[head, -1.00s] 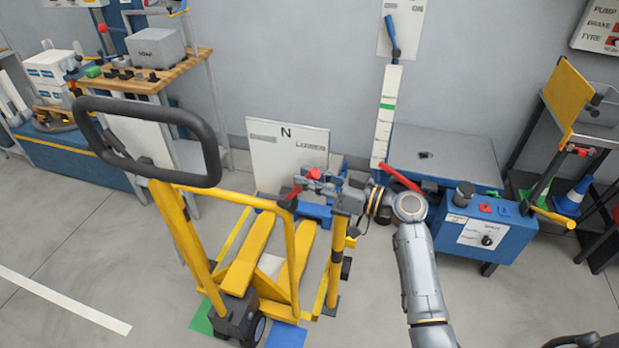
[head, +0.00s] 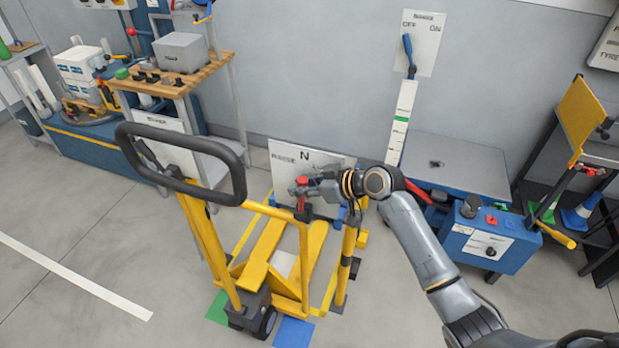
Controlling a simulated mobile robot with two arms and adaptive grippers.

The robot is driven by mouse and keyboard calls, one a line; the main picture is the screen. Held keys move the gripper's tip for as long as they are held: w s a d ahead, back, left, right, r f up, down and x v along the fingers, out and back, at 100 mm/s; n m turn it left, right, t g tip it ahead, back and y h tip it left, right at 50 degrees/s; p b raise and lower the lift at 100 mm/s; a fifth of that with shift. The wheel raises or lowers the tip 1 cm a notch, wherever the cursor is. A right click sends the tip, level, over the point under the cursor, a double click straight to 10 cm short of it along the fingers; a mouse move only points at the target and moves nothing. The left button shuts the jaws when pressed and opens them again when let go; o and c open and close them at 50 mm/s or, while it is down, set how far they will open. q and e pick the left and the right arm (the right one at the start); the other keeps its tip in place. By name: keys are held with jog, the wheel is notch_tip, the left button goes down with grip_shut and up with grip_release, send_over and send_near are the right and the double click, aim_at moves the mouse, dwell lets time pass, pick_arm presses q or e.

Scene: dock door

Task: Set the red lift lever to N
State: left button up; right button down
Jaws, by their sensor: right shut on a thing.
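The red lift lever (head: 301,203) stands on the yellow pallet truck (head: 262,248), its red knob at the top. It looks close to upright, with the knob below the letter N on the white plate (head: 338,163). The plate reads RAISE at left and N in the middle; my right arm covers its right part. My right gripper (head: 303,187) is shut on the lever near its knob, reaching in from the right. The fingers hide part of the lever, so its exact angle is hard to tell. My left gripper is not in view.
The truck's black loop handle (head: 240,178) rises at the left of the lever. A yellow post (head: 346,265) stands just right of it. A blue dock unit (head: 490,243) with controls is at right. Open floor lies left and in front.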

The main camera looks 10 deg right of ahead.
jog(key=shift+w+a+p, duration=0.25)
jog(key=shift+a+p, duration=0.05)
jog(key=shift+p, duration=0.2)
jog(key=shift+g+h, duration=0.3)
jog(key=c, duration=1.4)
grip_release()
jog(key=v, duration=1.2)
